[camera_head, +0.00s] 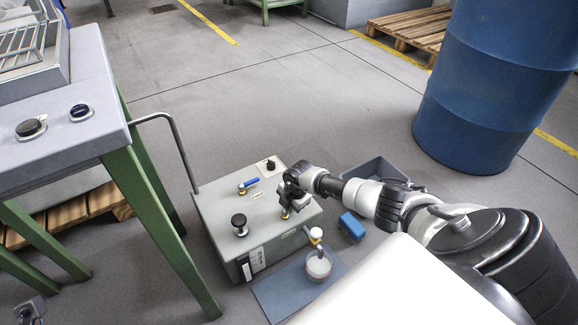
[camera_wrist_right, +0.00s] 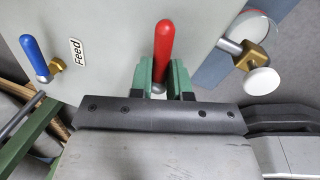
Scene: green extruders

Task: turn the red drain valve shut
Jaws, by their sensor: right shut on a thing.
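The red drain valve handle (camera_wrist_right: 164,48) stands between the green fingers of my right gripper (camera_wrist_right: 162,76) in the right wrist view, its rounded end reaching beyond them. My right gripper (camera_head: 291,199) is shut on this handle. In the head view it is over the right part of the grey machine box (camera_head: 218,205), and it hides the red handle there. Brass shows just below the gripper. My left gripper is not in view.
A blue feed lever (camera_head: 249,183) and a black knob (camera_head: 239,221) are on the box top. A white-knobbed brass fitting (camera_wrist_right: 259,70) is at its side, above a cup (camera_head: 318,267). A blue block (camera_head: 352,226), grey tray (camera_head: 376,170) and blue drum (camera_head: 490,90) stand to the right.

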